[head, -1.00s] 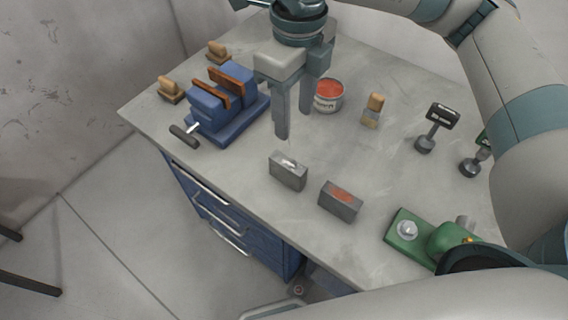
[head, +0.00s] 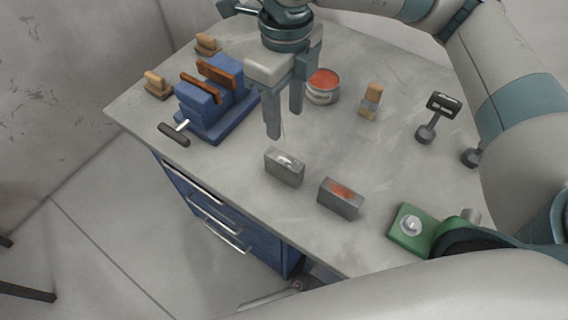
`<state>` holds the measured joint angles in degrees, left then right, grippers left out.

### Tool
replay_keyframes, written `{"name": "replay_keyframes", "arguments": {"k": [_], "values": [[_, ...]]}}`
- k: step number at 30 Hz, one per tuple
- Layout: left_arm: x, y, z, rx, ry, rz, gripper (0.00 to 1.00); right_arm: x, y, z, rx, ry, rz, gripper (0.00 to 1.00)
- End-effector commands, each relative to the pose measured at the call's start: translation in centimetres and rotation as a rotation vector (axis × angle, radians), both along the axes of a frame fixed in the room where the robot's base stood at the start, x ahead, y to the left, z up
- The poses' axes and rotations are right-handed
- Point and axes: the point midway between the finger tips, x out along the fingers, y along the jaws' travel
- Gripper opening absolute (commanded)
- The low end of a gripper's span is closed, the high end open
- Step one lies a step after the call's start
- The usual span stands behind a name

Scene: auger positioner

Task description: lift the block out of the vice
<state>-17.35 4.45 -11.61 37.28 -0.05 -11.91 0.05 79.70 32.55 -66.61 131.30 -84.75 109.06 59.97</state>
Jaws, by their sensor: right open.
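The blue vice (head: 216,128) stands at the table's back left, with two rust-brown jaw faces (head: 203,89) set apart. I make out no block between its jaws. On the table in front lie two grey blocks: one with a shiny top mark (head: 284,170), one with an orange-red top patch (head: 341,200). My right gripper (head: 284,118) is open with its fingers pointing down, to the right of the vice and behind the shiny-marked block. Nothing shows between its fingers. My left gripper is not in view.
A tin with orange-red contents (head: 322,90) stands just right of my right gripper. A wood-handled brush (head: 371,100), dark gauge-like tools (head: 438,112) and a green device (head: 408,229) are farther right. Wooden pieces (head: 157,86) lie left of the vice. Bare table (head: 330,140) lies between.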

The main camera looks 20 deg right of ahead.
Motion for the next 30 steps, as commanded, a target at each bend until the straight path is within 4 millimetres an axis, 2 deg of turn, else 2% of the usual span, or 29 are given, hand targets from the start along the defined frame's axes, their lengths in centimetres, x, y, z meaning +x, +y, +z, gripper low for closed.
{"name": "replay_keyframes", "arguments": {"k": [3,6,12,18,22,30], "values": [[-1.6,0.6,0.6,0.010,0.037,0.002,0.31,-0.1,0.0,-1.6,-0.002,0.006,0.000,0.45],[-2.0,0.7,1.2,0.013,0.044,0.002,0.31,-0.2,-0.1,-3.4,-0.002,0.006,0.001,0.45],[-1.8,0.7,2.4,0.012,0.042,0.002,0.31,-0.1,-0.1,-7.0,-0.001,0.006,-0.001,0.45],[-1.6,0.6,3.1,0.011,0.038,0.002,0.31,-0.1,0.0,-9.7,-0.001,0.003,0.001,0.45],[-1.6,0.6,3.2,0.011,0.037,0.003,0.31,-0.1,0.0,-10.4,0.001,0.001,0.001,0.45],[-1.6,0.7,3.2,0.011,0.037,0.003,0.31,0.0,0.0,-10.5,0.000,0.000,0.001,0.45]]}}
